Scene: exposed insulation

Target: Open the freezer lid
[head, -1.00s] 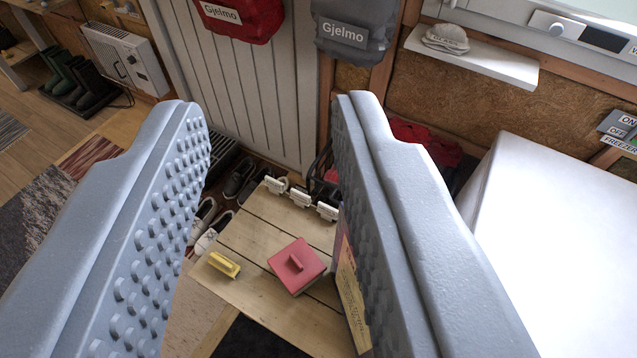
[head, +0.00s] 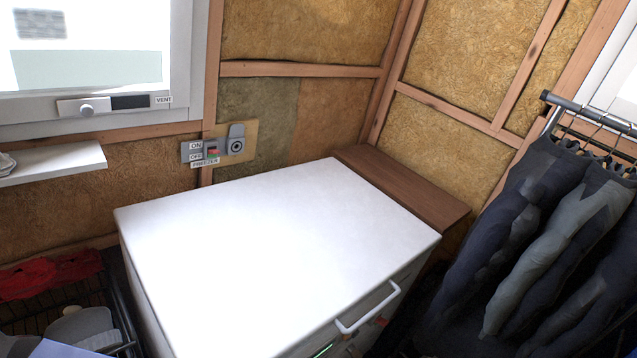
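The white chest freezer (head: 150,302) stands in the middle of the view, with its wide flat white lid (head: 270,250) on top. The lid lies level and looks shut. A white bar handle (head: 368,312) sits at its near right edge, above the front face. The lower part of the front is cut off by the bottom of the picture. My gripper does not show in this view, so its place relative to the handle cannot be seen.
Dark garments (head: 540,230) hang from a rail at the right, close to the freezer's front. A brown wooden top (head: 410,190) adjoins the lid's far right side. A switch panel (head: 212,150) labelled FREEZER is on the wall behind. A white shelf (head: 50,165) is at left.

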